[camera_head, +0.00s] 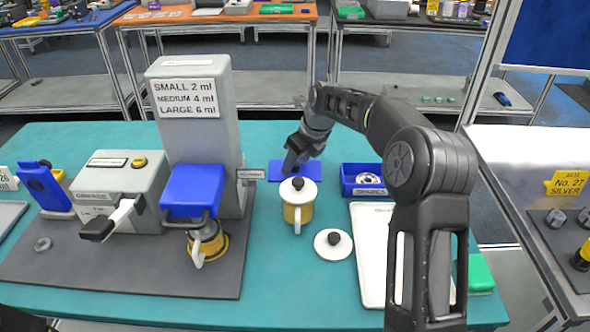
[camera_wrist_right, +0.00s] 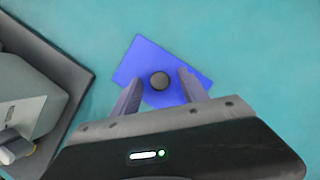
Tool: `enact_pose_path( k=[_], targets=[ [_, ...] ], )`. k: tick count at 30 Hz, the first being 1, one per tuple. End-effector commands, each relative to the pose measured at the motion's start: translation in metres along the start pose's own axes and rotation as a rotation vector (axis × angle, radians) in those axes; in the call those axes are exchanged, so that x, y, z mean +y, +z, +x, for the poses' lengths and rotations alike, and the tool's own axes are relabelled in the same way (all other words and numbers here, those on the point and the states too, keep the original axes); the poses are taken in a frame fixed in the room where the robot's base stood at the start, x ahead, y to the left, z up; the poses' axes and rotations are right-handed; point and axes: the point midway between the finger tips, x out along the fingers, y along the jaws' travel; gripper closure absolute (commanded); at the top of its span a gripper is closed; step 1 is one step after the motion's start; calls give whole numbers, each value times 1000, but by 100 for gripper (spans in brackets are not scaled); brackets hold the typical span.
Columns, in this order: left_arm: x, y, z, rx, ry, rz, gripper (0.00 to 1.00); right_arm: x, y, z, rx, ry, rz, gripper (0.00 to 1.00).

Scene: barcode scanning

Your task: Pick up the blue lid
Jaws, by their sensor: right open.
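The blue lid (camera_head: 281,171) is a flat blue rectangle with a round dark knob, lying on the teal table behind the yellow and white mug. In the right wrist view the blue lid (camera_wrist_right: 150,60) lies turned at an angle. My right gripper (camera_head: 291,166) reaches down over it from the right. In the wrist view the right gripper (camera_wrist_right: 155,88) is open, with its two fingers on either side of the knob and the knob just ahead between them. Whether the fingers touch the lid is unclear. My left gripper is not in view.
A yellow mug (camera_head: 300,215) with a white lid stands just in front. A loose white lid (camera_head: 333,244) lies to its right. A blue bin (camera_head: 362,179) labelled spares and a white tray (camera_head: 371,280) are further right. A tall grey machine (camera_head: 196,130) stands left.

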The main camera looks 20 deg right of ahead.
Motion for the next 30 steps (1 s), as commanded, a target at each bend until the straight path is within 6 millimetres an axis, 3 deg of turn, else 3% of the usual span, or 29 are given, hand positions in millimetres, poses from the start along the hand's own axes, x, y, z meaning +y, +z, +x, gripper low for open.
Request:
enact_pose_path(
  k=[11, 30],
  targets=[
    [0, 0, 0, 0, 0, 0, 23, 0, 0, 0, 0, 0, 0, 48],
    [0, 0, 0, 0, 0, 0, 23, 0, 0, 0, 0, 0, 0, 100]
  ],
)
